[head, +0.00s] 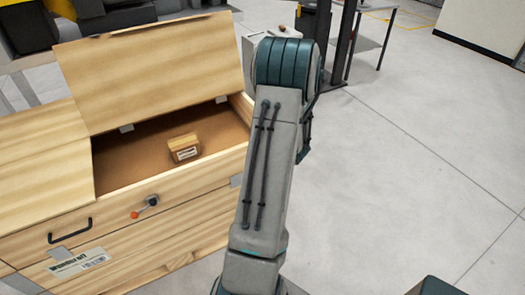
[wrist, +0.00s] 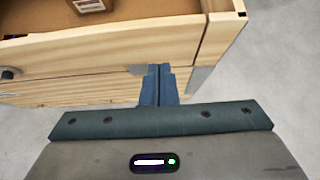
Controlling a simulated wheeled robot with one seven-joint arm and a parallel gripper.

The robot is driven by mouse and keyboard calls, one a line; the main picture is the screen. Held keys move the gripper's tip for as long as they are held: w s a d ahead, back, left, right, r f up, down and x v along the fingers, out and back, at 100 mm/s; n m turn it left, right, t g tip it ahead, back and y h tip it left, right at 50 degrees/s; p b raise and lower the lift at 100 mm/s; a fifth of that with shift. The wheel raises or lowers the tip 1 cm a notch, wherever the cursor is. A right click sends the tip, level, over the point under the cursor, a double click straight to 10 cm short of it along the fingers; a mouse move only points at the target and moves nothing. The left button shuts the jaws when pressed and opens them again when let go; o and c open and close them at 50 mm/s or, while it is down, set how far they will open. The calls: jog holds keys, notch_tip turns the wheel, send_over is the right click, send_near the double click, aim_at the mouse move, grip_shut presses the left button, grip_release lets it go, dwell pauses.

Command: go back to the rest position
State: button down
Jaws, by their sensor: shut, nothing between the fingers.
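My gripper (wrist: 158,72) shows in the wrist view with its two dark blue fingers together and nothing between them. In that view the fingers overlap the front face of a wooden chest (wrist: 100,55); I cannot tell the gap between them. In the head view my arm stands up at the middle of the picture, to the right of the chest (head: 160,205), and the gripper is hidden. The chest has one lid (head: 150,70) raised. A small wooden block with a white label (head: 183,148) lies inside on the brown floor; it is partly cut off in the wrist view (wrist: 93,4).
The chest front has a black handle (head: 70,231) and a latch with a red knob (head: 145,206). A light grey box (head: 270,40) and a table (head: 378,12) stand behind. The grey floor (head: 420,150) to the right of my arm is clear.

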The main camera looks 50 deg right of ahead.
jog(key=shift+s+a+r, duration=0.2)
jog(key=shift+s+r, duration=0.25)
jog(key=shift+r, duration=0.05)
jog(key=w+a+r+n+y, duration=0.35)
jog(key=a+n, duration=0.25)
jog(key=a, duration=0.3)
jog(key=w+a+r+n+y, duration=0.2)
jog(key=w+a+r+n, duration=0.25)
jog(key=a, duration=0.45)
jog(key=w+a+r+n+y, duration=0.3)
jog(key=a+r+n, duration=0.2)
jog(key=a+n, duration=0.3)
jog(key=s+a+r+n+g+p, duration=0.1)
jog(key=s+a+r+n+g, duration=0.15)
jog(key=a+n, duration=0.4)
jog(key=s+a+r+n+g, duration=0.2)
jog(key=s+a+n+g, duration=0.15)
jog(key=a, duration=0.65)
jog(key=s+a+r+n+h, duration=0.3)
jog(key=s+n, duration=0.6)
jog(key=n, duration=0.3)
jog(key=shift+s+h+p, duration=0.25)
jog(key=shift+h+p, duration=0.05)
jog(key=shift+h, duration=0.25)
